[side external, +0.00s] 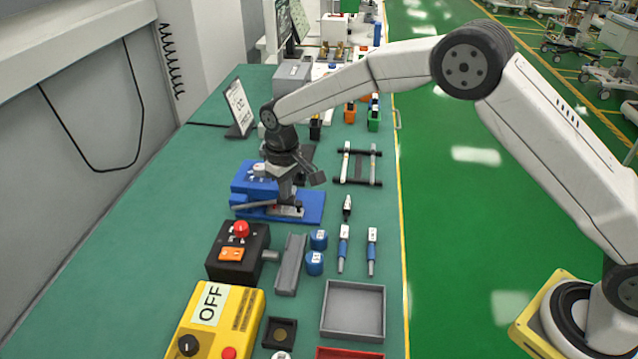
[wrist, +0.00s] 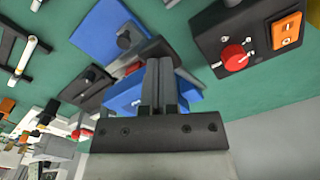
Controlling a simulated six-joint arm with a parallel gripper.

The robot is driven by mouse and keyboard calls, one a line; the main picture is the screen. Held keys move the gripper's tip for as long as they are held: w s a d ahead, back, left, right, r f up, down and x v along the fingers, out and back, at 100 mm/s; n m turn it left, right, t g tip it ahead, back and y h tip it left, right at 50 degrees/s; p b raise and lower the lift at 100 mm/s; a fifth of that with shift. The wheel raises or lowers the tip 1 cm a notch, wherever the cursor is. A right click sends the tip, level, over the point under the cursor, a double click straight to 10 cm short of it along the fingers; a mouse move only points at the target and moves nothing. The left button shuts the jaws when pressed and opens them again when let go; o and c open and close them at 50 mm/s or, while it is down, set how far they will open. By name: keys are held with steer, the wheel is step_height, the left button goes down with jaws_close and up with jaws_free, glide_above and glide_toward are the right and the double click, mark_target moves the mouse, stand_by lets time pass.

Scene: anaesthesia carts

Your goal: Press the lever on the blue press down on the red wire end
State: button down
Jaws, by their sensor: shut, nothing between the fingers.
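The blue press (side external: 252,184) stands on a blue base plate at the left middle of the bench; its blue parts also show in the wrist view (wrist: 104,32). A dark lever-like bar (side external: 250,206) sticks out to the left low on the press. My gripper (side external: 287,201) points down over the base plate, close to the press. In the wrist view its fingers (wrist: 159,68) are together and empty, in front of the press. A small red spot (wrist: 133,68) beside the fingertips may be the red wire end. The fingers partly hide it, and I cannot tell whether they touch the lever.
A black box with a red knob and orange switch (side external: 238,252) stands in front of the press. A grey channel (side external: 291,264), blue cylinders (side external: 318,240) and a grey tray (side external: 353,310) lie nearby. A black-and-white rack (side external: 359,165) stands to the right. The left bench surface is clear.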

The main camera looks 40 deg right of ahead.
steer(key=shift+f, duration=1.75)
steer(key=shift+r, duration=0.15)
steer(key=shift+r, duration=4.4)
steer(key=shift+d, duration=0.1)
